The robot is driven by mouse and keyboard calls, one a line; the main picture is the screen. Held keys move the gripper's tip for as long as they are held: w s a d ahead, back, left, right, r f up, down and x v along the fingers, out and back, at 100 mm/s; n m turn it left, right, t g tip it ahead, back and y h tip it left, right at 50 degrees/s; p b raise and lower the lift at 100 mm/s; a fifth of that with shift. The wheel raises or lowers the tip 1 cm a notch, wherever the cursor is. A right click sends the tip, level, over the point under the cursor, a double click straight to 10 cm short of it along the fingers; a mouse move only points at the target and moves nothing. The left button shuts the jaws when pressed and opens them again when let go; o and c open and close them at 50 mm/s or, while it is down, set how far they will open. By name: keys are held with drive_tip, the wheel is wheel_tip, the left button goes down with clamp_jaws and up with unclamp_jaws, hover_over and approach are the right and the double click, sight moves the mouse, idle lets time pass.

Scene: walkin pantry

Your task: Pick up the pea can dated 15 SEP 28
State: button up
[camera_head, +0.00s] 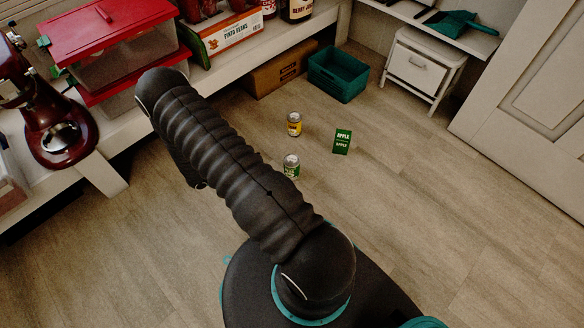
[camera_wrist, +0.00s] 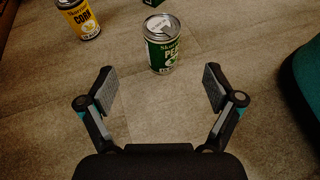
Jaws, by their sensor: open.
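A green and white pea can (camera_wrist: 162,48) stands upright on the floor in the wrist view, its label partly reading "PE". It also shows in the head view (camera_head: 291,165), beside my arm. A date on it is too small to read. My gripper (camera_wrist: 160,88) is open and empty, with its two fingers spread. The can is ahead of the gap between the fingertips, not between them. In the head view my gripper is hidden behind my arm.
A yellow corn can (camera_wrist: 78,18) stands left of the pea can, also in the head view (camera_head: 294,124). A green apple box (camera_head: 342,141) stands nearby. A teal crate (camera_head: 338,74), a white step stool (camera_head: 421,66) and shelves lie beyond.

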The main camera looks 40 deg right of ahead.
sight(292, 162)
drive_tip(key=shift+b+x, duration=0.45)
drive_tip(key=shift+x, duration=5.85)
drive_tip(key=shift+s+r, duration=0.15)
drive_tip(key=c, duration=1.5)
